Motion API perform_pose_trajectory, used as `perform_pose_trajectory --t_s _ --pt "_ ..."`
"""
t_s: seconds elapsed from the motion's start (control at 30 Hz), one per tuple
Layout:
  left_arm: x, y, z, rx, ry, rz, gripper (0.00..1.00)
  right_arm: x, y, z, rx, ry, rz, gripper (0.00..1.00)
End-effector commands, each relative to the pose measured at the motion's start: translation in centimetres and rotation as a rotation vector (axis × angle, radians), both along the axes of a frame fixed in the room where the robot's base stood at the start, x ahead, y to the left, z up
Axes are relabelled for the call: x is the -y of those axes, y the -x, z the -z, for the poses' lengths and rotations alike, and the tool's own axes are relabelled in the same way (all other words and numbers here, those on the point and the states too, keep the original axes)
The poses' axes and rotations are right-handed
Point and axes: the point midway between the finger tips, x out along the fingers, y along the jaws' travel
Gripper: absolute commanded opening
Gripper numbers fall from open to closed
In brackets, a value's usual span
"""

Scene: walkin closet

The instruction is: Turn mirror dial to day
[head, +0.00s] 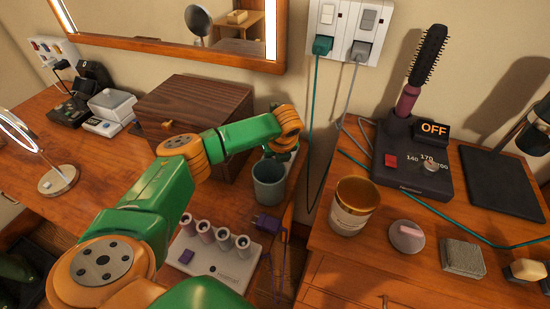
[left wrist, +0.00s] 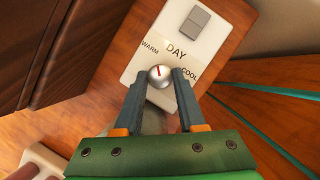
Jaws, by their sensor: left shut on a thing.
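The mirror dial (left wrist: 160,77) is a small silver knob with a red pointer line, on a white panel (left wrist: 150,35) marked WARM, DAY and COOL. The panel sits askew in the left wrist view. The red line points up and slightly left, nearer WARM than DAY. My left gripper (left wrist: 160,80) has its fingertips closed on either side of the dial. In the head view my left arm reaches toward the wall, and its bulk hides the dial; the fingertips are not clear there. The mirror (head: 180,35) hangs above, in a wooden frame. My right gripper is not in view.
A dark wooden box (head: 195,115) stands left of my arm's end. A blue-grey cup (head: 269,182) is just below it. A white holder with rollers (head: 215,255) lies in front. Cords hang from the wall outlet (head: 345,30). A hairbrush stand (head: 412,160) is at right.

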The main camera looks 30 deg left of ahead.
Motion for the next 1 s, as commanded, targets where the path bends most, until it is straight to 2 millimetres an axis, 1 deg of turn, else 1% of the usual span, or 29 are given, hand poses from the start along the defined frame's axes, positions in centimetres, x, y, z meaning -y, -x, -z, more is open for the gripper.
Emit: perform_pose_trajectory --t_s 0.27,0.7,1.0 --pt "-0.1 0.1 0.1 0.002 -0.001 0.120 0.00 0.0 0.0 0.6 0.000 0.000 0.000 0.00" --pt "-0.4 0.2 0.2 0.004 -0.001 0.484 0.00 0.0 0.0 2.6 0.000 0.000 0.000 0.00" --pt "-0.5 0.2 0.0 0.004 0.000 0.671 0.00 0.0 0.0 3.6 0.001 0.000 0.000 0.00"
